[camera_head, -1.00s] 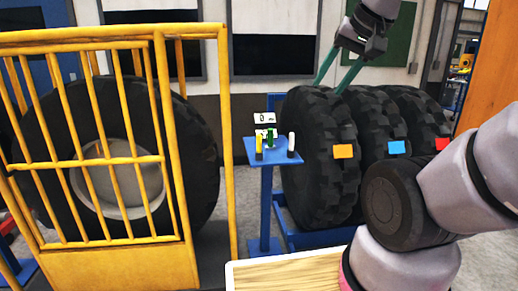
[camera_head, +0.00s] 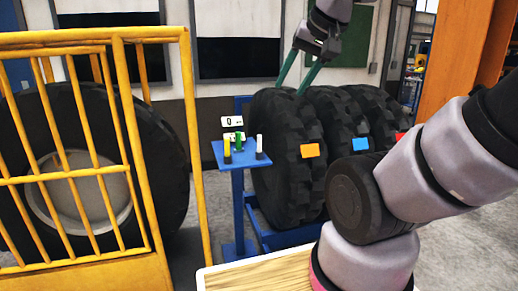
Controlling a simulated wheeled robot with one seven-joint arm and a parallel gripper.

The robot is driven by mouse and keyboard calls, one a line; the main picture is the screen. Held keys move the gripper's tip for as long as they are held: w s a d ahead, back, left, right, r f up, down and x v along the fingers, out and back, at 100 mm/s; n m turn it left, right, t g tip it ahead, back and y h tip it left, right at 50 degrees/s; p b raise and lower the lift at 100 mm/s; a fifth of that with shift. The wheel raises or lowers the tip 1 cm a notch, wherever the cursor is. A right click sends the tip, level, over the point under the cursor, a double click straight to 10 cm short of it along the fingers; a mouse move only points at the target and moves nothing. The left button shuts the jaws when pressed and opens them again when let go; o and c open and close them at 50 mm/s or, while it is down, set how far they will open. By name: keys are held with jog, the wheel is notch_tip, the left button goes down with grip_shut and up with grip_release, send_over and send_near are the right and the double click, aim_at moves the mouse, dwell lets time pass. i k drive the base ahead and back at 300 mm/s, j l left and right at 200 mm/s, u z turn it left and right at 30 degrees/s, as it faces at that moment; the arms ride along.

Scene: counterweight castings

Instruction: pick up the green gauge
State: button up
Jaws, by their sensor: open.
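The green gauge (camera_head: 238,141) stands upright on a small blue stand (camera_head: 262,162), between a yellow gauge (camera_head: 227,150) and a white gauge (camera_head: 259,146). It is small in the picture and partly overlapped by its neighbours. My gripper (camera_head: 290,90) hangs from the top of the view, its two green fingers spread apart and empty. The fingertips are above and to the right of the stand, in front of or over the nearest tyre; the depth between them is hard to tell.
Three large tyres (camera_head: 283,180) with orange, blue and red tags stand in a blue rack right of the stand. A yellow barred gate (camera_head: 118,55) is at the left before another large tyre (camera_head: 160,160). A wooden top (camera_head: 258,274) lies in front. A white display (camera_head: 231,122) reads 0.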

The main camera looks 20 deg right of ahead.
aim_at(238, 149)
jog(key=i+l+u, duration=0.2)
jog(key=i, duration=0.3)
jog(key=i+l+u, duration=0.15)
jog(key=i, duration=0.35)
jog(key=i+l+u, duration=0.2)
jog(key=i+l, duration=0.15)
jog(key=i, duration=0.1)
